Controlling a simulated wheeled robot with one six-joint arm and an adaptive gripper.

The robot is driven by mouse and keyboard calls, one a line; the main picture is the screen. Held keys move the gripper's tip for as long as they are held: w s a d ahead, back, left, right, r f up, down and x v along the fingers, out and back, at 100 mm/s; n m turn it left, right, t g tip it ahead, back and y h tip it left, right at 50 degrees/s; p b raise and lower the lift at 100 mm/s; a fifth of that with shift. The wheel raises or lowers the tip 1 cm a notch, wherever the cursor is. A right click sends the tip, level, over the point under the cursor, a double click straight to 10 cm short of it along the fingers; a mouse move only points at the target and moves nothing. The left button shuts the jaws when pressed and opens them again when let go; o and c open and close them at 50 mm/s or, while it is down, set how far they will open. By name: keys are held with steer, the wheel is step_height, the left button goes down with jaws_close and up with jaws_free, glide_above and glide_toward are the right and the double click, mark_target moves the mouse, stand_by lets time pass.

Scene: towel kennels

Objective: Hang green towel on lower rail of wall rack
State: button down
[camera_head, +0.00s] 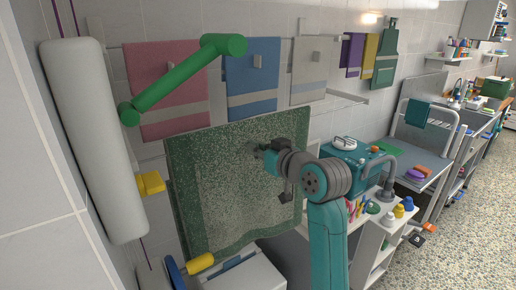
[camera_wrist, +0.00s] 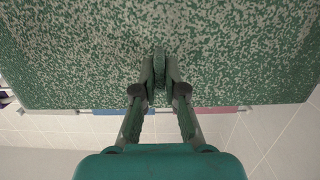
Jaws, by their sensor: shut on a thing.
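The green speckled towel (camera_head: 235,195) hangs spread out in front of the wall in the head view. My gripper (camera_head: 264,153) is shut on it near its upper right part. In the wrist view my gripper (camera_wrist: 160,65) pinches a fold of the towel (camera_wrist: 70,50), which fills the upper half. The wall rack carries a pink towel (camera_head: 168,85), a blue towel (camera_head: 252,75) and a grey towel (camera_head: 308,68) along its top. A bar end (camera_head: 348,96) shows below the grey towel at right; it may be the lower rail. The green towel hides much of the area below the hanging towels.
Purple, yellow and green cloths (camera_head: 383,55) hang farther right.

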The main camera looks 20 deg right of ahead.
steer(key=shift+f, duration=0.1)
step_height(320, 180, down, 3)
steer(key=shift+r, duration=0.2)
stand_by(0.4)
steer(key=c, duration=0.8)
jaws_free()
steer(key=shift+o, duration=0.2)
steer(key=f+v, duration=0.1)
steer(key=v, duration=0.8)
steer(key=shift+f, duration=0.25)
